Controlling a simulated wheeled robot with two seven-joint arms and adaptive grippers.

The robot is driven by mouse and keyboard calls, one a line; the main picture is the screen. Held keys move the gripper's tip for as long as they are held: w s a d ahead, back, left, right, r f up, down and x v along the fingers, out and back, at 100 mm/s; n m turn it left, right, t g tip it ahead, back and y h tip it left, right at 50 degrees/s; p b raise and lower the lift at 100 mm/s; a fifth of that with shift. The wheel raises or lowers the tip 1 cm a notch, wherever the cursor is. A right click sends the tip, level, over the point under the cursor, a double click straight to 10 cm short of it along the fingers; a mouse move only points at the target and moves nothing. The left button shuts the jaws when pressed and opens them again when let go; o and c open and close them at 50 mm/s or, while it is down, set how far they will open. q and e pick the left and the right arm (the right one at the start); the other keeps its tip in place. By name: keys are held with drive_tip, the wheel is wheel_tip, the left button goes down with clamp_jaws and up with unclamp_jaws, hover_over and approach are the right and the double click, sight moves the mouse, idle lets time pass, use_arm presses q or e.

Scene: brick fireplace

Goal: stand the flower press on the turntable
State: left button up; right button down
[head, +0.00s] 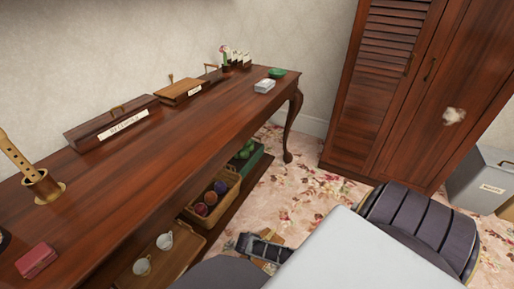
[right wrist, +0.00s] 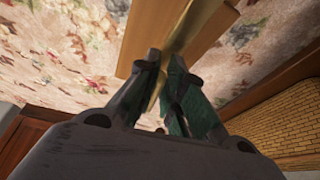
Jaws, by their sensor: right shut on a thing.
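My right gripper (head: 262,248) is low over the carpet in front of the long table, at the lower middle of the head view. In the right wrist view, my right gripper (right wrist: 166,85) is shut on a pale wooden board with a brass-coloured strip, apparently the flower press (right wrist: 140,68). Its fingers cover part of it, and the rest runs out of the top of the picture. Only small bits of pale wood show around the gripper in the head view. I cannot make out a turntable in either view. My left gripper is not in view.
The long table (head: 165,160) has a clear middle. A wardrobe (head: 400,90) stands right.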

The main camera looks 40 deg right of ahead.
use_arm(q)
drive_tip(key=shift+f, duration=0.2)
use_arm(e)
drive_tip(key=shift+r, duration=0.25)
